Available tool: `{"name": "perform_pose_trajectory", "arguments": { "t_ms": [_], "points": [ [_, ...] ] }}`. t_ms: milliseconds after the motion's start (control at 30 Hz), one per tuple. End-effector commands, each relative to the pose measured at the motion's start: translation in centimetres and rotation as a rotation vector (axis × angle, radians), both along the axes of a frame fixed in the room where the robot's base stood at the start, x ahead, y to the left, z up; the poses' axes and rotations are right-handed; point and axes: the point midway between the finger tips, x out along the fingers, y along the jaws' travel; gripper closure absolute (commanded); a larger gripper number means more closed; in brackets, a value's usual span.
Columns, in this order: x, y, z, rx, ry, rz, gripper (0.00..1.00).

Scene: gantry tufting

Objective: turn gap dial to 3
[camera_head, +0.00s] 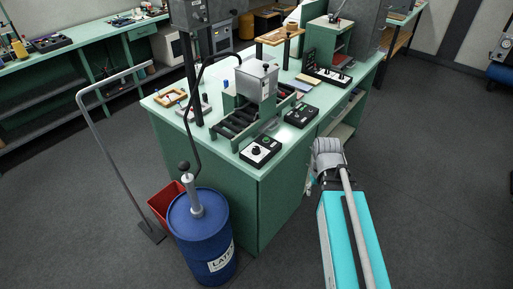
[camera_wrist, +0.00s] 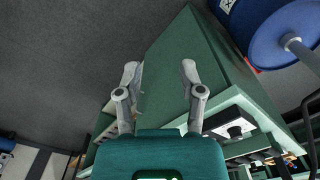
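A small black control box (camera_head: 260,151) with a round dial (camera_head: 257,152) on a pale face sits at the near corner of the green bench. I take this to be the gap dial, but its marks and setting are too small to read. A dark box with a pale face, likely the same one, shows in the wrist view (camera_wrist: 236,130). My gripper (camera_wrist: 160,70) is open and empty, with its two fingers well apart over the bench's green side and the floor. In the head view my arm is right of the bench, apart from the dial.
A roller machine with a grey housing (camera_head: 257,80) stands behind the box. Another black control box (camera_head: 301,115) is to its right. A blue drum (camera_head: 203,235) with a lever pump and a red bin (camera_head: 163,201) stand at the bench's front. Floor at right is clear.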

Motion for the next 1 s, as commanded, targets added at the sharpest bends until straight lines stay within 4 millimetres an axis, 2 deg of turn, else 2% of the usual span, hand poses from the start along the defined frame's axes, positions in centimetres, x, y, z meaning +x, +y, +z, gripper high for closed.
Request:
{"name": "perform_pose_trajectory", "arguments": {
  "t_ms": [33, 100, 133, 567, 1000],
  "points": [
    [1.0, 0.3, 0.4, 0.0, 0.0, 0.042, 0.31],
    [2.1, 0.9, 0.8, 0.0, 0.0, 0.12, 0.18],
    [2.7, 1.1, 1.0, 0.0, 0.0, 0.159, 0.15],
    [11.3, 6.8, 3.8, 0.0, 0.0, 0.846, 0.15],
    [19.5, 14.3, 6.7, 0.001, 0.001, 1.567, 0.15]
  ]
}}
